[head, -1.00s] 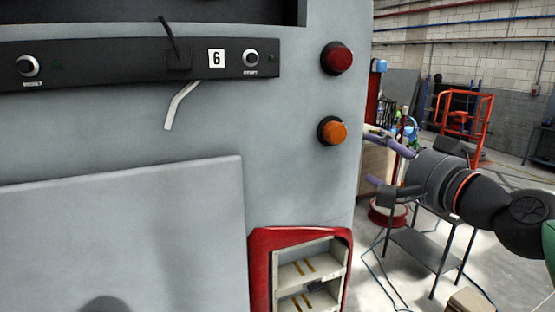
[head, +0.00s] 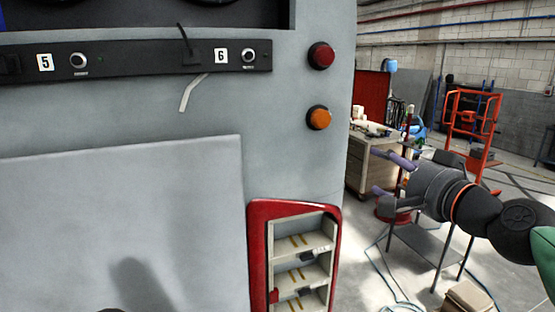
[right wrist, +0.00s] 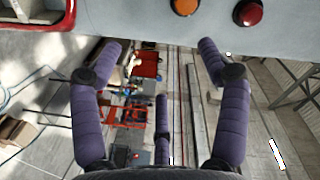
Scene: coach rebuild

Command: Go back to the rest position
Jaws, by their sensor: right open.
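My right gripper (head: 388,174) is at the right of the head view, beside the coach's corner, with its purple fingers apart and nothing between them. The right wrist view shows the same open fingers (right wrist: 162,75), empty, with the coach wall along the top of the picture. The grey coach panel (head: 120,220) fills the left of the head view. My left gripper is not in view.
A red lamp (head: 321,55) and an orange lamp (head: 318,118) stick out from the coach wall. A red-framed step well (head: 257,260) lies below them. A workbench (head: 362,170) and an orange frame (head: 470,125) stand behind on the right.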

